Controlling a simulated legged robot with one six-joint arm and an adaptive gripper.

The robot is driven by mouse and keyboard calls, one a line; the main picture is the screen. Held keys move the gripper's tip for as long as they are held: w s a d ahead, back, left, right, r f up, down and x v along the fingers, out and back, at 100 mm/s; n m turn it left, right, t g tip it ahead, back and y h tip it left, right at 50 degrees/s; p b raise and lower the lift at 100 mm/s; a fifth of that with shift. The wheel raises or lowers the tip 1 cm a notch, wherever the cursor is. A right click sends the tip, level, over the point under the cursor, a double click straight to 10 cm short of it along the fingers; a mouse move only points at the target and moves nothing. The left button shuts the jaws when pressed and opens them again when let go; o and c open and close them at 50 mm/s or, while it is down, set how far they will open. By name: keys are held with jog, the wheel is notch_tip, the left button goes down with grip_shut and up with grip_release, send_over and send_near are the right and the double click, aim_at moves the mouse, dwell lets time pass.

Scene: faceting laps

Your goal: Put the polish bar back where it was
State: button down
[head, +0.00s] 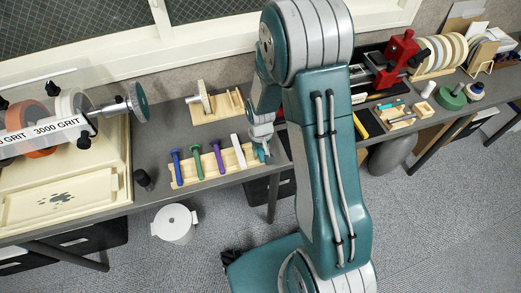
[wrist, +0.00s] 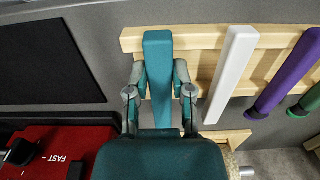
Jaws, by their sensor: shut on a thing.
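A teal polish bar (wrist: 158,55) stands between the two fingers of my gripper (wrist: 159,80) in the wrist view. My gripper is shut on it. The bar's upper end overlaps the left end of a pale wooden rack (wrist: 197,45); I cannot tell whether it is fully seated there. A white bar (wrist: 232,70) and a purple bar (wrist: 290,72) rest in the rack to its right. In the head view my gripper (head: 262,146) is at the right end of the rack (head: 228,161), with the teal bar (head: 262,156) partly hidden by it.
In the head view, blue (head: 177,168), green (head: 197,163) and purple bars fill the rack's left part. A wooden holder (head: 213,108) stands behind. A dark cylinder (head: 142,179) is to the left. A red machine base (wrist: 50,150) lies lower left in the wrist view.

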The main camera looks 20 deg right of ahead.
jog(key=shift+d+f, duration=0.1)
jog(key=shift+f, duration=0.1)
jog(key=shift+c, duration=2.4)
grip_release()
jog(key=shift+r, duration=0.1)
notch_tip(320, 180, up, 12)
notch_tip(320, 180, up, 13)
jog(key=t, duration=0.3)
send_over(261, 151)
jog(key=s, duration=0.7)
jog(key=s+r+t, duration=0.2)
jog(key=s+r, duration=0.5)
jog(key=s, duration=0.4)
jog(key=shift+a+r+t, duration=0.2)
jog(key=shift+t, duration=0.1)
